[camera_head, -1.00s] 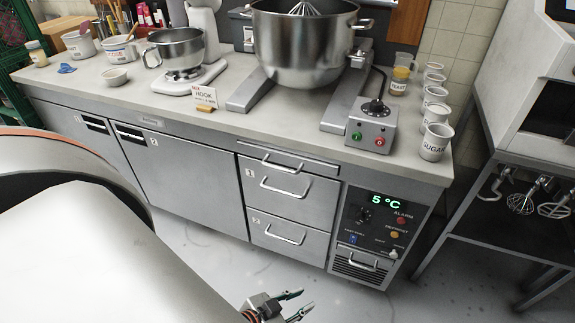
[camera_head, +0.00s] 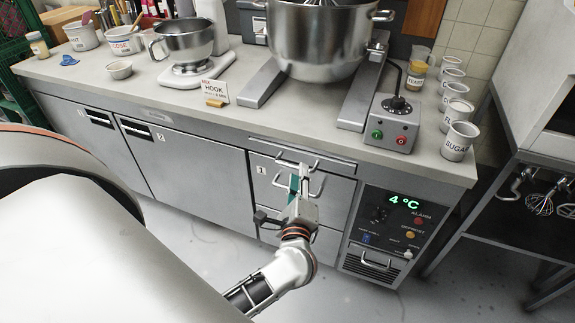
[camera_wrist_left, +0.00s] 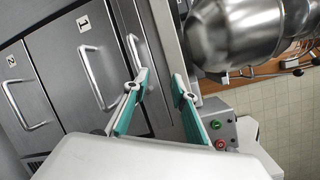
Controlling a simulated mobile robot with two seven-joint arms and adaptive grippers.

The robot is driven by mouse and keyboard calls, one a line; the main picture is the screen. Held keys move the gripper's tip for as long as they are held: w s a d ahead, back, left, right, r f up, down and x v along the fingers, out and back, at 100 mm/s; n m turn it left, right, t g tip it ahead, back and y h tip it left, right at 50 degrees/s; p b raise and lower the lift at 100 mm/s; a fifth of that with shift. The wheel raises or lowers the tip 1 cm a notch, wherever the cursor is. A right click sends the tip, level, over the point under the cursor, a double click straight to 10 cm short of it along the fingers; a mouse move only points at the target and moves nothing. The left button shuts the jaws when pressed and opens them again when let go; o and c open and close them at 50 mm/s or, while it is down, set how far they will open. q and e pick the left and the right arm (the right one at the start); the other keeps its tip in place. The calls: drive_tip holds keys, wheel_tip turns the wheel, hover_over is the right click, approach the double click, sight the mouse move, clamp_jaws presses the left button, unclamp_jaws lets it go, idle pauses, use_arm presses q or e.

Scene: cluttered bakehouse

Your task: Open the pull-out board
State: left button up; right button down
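The pull-out board (camera_head: 335,167) is the thin steel front just under the worktop edge, above drawer 1. It looks flush with the cabinet. Its bar handle (camera_head: 289,161) is partly hidden by my left gripper (camera_head: 301,178), which is in front of the drawer stack and points up toward the board. In the left wrist view the board's front (camera_wrist_left: 155,60) stands on edge, with its handle (camera_wrist_left: 132,50) close by the left fingertip. The teal-padded fingers of my left gripper (camera_wrist_left: 160,82) are apart, with nothing held between them. My right gripper is not in view.
Drawer 1's handle (camera_head: 272,181) is just below the board, close to my gripper. The worktop (camera_head: 315,122) overhangs and carries a large mixer bowl (camera_head: 318,45), a control box (camera_head: 393,125) and several cups. Floor in front is clear.

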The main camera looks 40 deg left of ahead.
sight(294, 167)
use_arm(q)
drive_tip(key=shift+w+a+f+n+g+p, duration=0.15)
drive_tip(key=shift+w+a+f+n+g, duration=0.2)
drive_tip(key=shift+w+a+f+n, duration=0.55)
drive_tip(key=shift+w+a+f+n+g+p, duration=0.1)
drive_tip(key=shift+w+a+f+n+g, duration=0.4)
drive_tip(key=shift+w+a+n, duration=0.7)
drive_tip(key=shift+w+a+f+n+g+p, duration=0.15)
drive_tip(key=shift+w+a+f+n+g, duration=0.1)
drive_tip(key=shift+w+a+f+n, duration=0.75)
drive_tip(key=shift+w+d+r, duration=0.1)
drive_tip(key=shift+d+r, duration=0.05)
drive_tip(key=shift+r, duration=0.1)
clamp_jaws()
